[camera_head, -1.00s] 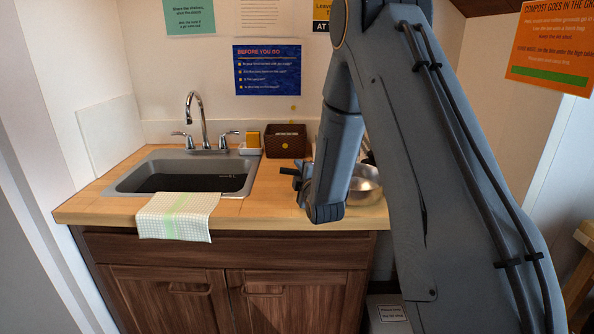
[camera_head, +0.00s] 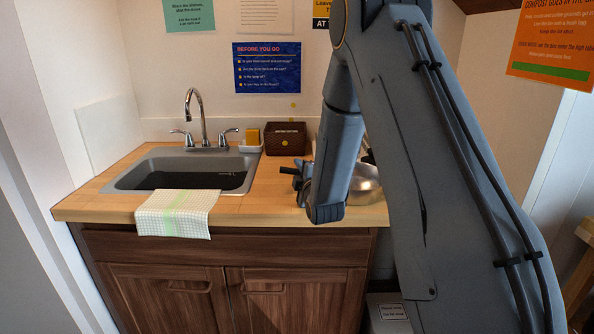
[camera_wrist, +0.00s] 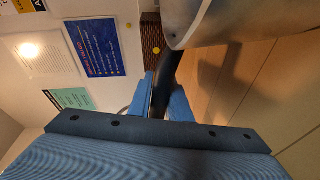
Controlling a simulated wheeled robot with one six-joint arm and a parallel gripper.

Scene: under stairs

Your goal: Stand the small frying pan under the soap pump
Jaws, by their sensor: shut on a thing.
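The small frying pan is a shiny metal pan (camera_head: 364,186) at the right end of the counter, partly hidden behind my arm. In the wrist view its metal body (camera_wrist: 222,22) fills the upper right, and its dark handle (camera_wrist: 168,70) runs down between my fingers. My gripper (camera_wrist: 164,98) is shut on that handle. In the head view my gripper (camera_head: 298,175) shows just left of my forearm, over the counter, with a dark handle end sticking out to the left. Whether the pan touches the counter cannot be told. I cannot make out a soap pump in either view.
The wooden counter (camera_head: 255,208) holds a sink (camera_head: 180,172) with a tap (camera_head: 205,118). A checked cloth (camera_head: 175,214) hangs over the front edge. A yellow sponge in a white dish (camera_head: 250,148) and a dark brown basket (camera_head: 286,139) stand at the back. The counter's front middle is clear.

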